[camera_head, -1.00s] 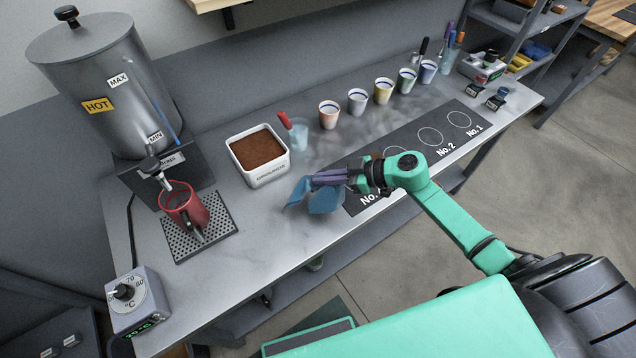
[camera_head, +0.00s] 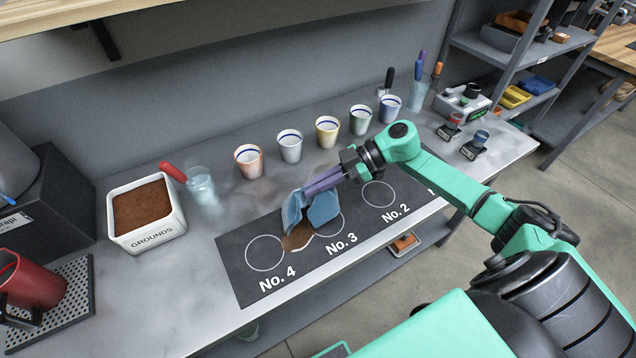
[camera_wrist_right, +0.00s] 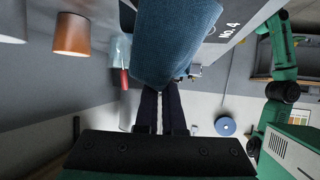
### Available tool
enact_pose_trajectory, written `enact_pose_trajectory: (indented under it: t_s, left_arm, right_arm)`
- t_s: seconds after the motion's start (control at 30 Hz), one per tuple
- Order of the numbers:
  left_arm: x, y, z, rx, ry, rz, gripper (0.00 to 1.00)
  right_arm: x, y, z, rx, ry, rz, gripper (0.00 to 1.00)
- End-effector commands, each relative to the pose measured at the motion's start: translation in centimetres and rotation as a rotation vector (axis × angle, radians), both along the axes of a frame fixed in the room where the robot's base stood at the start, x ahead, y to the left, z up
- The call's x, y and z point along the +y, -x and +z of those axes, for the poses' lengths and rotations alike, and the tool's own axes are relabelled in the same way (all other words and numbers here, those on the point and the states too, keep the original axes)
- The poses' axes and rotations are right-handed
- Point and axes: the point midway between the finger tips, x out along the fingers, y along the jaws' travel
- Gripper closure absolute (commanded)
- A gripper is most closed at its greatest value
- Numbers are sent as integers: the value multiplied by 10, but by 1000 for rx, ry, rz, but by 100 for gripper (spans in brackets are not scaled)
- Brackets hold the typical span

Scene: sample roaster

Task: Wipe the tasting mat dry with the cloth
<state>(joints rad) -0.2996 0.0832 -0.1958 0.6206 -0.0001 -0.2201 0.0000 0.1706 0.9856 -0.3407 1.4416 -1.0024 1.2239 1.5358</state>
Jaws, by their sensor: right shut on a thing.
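The black tasting mat (camera_head: 243,276) lies along the front of the steel counter, with white circles and labels, No. 4, No. 3 and No. 2 in sight. A brown wet patch (camera_head: 298,239) shows on it between the No. 4 and No. 3 circles. My right gripper (camera_head: 314,190) is shut on the blue cloth (camera_head: 322,209), which hangs over the brown patch and hides part of it. I cannot tell if the cloth touches the mat. In the right wrist view the cloth (camera_wrist_right: 172,40) fills the top middle, beyond the fingers. My left gripper is out of view.
Several cups stand in a row behind the mat, from the orange one (camera_head: 248,160) to the blue one (camera_head: 390,108). A grounds bin (camera_head: 147,215) and a glass with a red-handled tool (camera_head: 201,185) stand left. A red pitcher (camera_head: 30,283) sits on a drip grate.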

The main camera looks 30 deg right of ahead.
Motion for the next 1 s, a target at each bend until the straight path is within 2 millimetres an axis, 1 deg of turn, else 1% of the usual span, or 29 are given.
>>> enact_pose_trajectory:
  t_s: [0.03, 0.2, 0.43, 0.53, 0.63, 0.77, 0.8, 0.87, 0.9, 0.97, 1.0]
  left_arm:
    - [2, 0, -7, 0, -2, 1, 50]
    - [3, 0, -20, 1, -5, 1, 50]
    - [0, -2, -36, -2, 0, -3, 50]
    - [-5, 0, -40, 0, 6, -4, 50]
    - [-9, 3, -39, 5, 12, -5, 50]
    - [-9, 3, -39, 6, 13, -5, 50]
    - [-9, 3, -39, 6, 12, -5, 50]
    - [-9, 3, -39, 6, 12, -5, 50]
    - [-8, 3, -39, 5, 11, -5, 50]
    - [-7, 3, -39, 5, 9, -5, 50]
    - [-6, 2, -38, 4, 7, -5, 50]
  right_arm:
    - [0, 0, -10, 0, -1, 0, 100]
    - [-1, -1, -31, 1, -1, -2, 100]
    - [-1, 0, -58, 0, -1, -1, 100]
    - [-1, 0, -64, 0, -1, -1, 100]
    - [0, 0, -64, -1, -1, -1, 100]
    - [0, 0, -63, -1, -1, -1, 100]
    - [0, 0, -63, -1, -1, -1, 83]
    - [0, 0, -63, -1, -1, -1, 60]
    - [0, 0, -63, 0, 0, -1, 45]
    - [0, 0, -63, 0, 0, -1, 22]
    - [0, 0, -63, 0, 0, -1, 6]
